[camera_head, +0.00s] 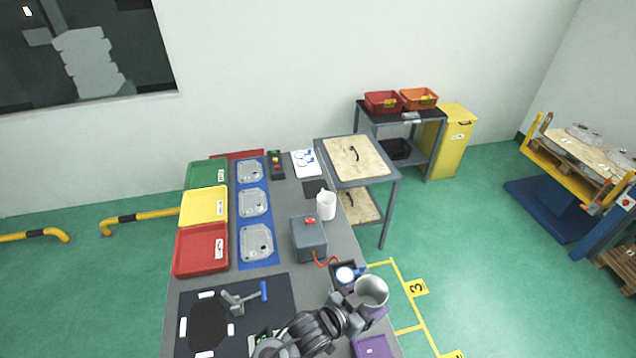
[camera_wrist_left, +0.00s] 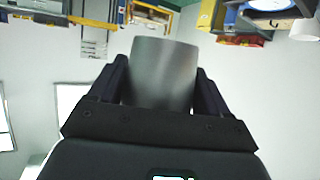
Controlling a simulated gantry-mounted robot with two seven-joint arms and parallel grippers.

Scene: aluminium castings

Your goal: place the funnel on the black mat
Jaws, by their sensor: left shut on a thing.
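A grey metallic funnel (camera_head: 371,291) is in the jaws of my left gripper (camera_head: 352,301), near the right edge of the table at the front. Its wide round mouth faces up toward the head camera. In the left wrist view the funnel (camera_wrist_left: 165,73) sits between the two dark fingers of the left gripper (camera_wrist_left: 160,85), its lower part hidden by the gripper body. A small black mat (camera_head: 315,188) lies bare on the table toward the back right, behind a white bottle. My right gripper is not in view.
The white bottle (camera_head: 326,206) and a grey box (camera_head: 308,239) with a red cable stand between the funnel and the black mat. Red, yellow and green trays (camera_head: 203,206) line the left. A larger dark mat (camera_head: 275,311) with a clamp lies front left.

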